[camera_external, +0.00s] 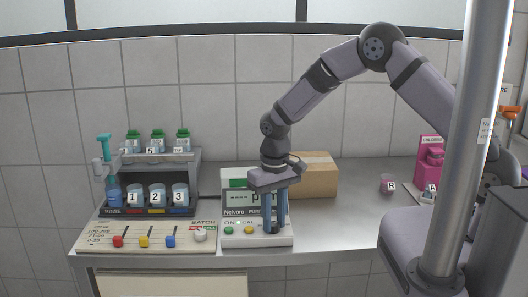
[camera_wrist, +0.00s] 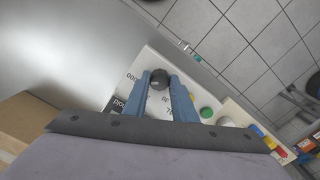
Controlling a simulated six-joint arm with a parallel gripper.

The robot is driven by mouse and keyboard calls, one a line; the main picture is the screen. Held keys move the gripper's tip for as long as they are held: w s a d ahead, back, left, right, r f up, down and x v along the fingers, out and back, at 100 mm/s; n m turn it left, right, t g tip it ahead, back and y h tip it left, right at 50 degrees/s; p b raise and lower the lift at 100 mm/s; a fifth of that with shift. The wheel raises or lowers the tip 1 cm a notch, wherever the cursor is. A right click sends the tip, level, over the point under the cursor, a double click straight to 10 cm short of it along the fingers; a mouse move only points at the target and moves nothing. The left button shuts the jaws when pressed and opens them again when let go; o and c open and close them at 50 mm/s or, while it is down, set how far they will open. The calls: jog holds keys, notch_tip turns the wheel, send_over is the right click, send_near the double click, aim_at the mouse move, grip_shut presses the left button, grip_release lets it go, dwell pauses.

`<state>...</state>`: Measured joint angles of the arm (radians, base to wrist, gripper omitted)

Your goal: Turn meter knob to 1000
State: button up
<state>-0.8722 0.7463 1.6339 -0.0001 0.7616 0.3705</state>
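The meter (camera_external: 235,237) is a white device with a screen at its back and a sloped front panel. Its dark round knob (camera_wrist: 159,79) sits on the front panel and also shows between the finger ends in the external view (camera_external: 275,230). My gripper (camera_external: 275,224) points down over the panel. In the wrist view its two blue fingers (camera_wrist: 160,76) stand apart, one on each side of the knob, with the tips close to it. Contact with the knob cannot be made out. Part of the screen and the scale print are hidden by my gripper.
A green button (camera_external: 229,230) and an orange one (camera_external: 249,229) sit left of the knob. A batch panel (camera_external: 100,230) with coloured knobs and a bottle rack (camera_external: 195,165) stand at left. A cardboard box (camera_external: 318,175) is behind.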

aim_at(274, 224)
jog(key=shift+n, duration=0.7)
jog(key=o, duration=1)
jog(key=shift+o, duration=0.2)
jog(key=shift+r+b, duration=1.35)
jog(key=shift+r, duration=2.35)
